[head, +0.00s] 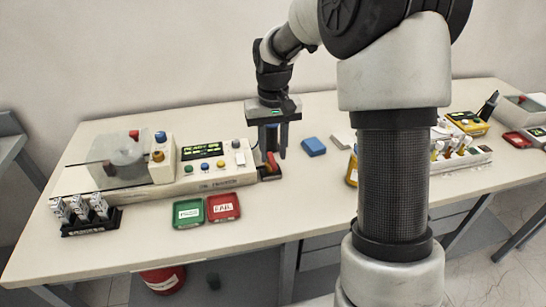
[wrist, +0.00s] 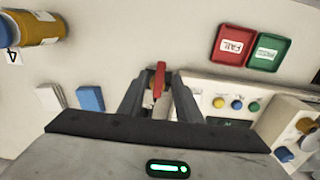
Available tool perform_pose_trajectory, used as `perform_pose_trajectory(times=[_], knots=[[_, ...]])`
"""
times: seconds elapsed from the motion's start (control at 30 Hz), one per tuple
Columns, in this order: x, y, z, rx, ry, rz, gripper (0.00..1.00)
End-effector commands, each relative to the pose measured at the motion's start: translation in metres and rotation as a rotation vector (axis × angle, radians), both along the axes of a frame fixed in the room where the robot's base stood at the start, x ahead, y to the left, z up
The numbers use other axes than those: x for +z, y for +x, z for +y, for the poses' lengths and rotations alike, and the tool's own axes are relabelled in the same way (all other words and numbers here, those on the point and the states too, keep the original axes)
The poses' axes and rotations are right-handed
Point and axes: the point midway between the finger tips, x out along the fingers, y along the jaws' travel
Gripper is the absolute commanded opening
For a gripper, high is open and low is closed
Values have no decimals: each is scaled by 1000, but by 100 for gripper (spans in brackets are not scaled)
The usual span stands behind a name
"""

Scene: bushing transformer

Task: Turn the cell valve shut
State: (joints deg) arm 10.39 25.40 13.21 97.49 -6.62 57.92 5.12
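The cell valve has a red lever handle (head: 271,162) on a dark block at the right end of the beige test unit (head: 225,180). In the wrist view the red handle (wrist: 160,76) stands between my fingers, running lengthwise away from the camera. My gripper (head: 273,148) points down over the valve. In the wrist view my gripper (wrist: 160,92) has a finger on each side of the handle, with gaps showing, so it looks open and not clamped. The valve's lower body is partly hidden by the fingers and palm.
A green tray (head: 188,212) and a red FAIL tray (head: 223,207) sit in front of the unit. A blue block (head: 313,147) lies right of my gripper. The front middle tabletop is free.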

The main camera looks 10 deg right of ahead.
Motion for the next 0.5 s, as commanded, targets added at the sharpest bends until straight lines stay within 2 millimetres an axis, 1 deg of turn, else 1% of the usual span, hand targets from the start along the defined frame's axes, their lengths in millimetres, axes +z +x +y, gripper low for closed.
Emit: perform_pose_trajectory(times=[0.03,0.2,0.5], knots=[[-7,0,0,0,0,1,31],[-19,0,0,0,0,0,31],[-20,0,0,0,0,-1,31]])
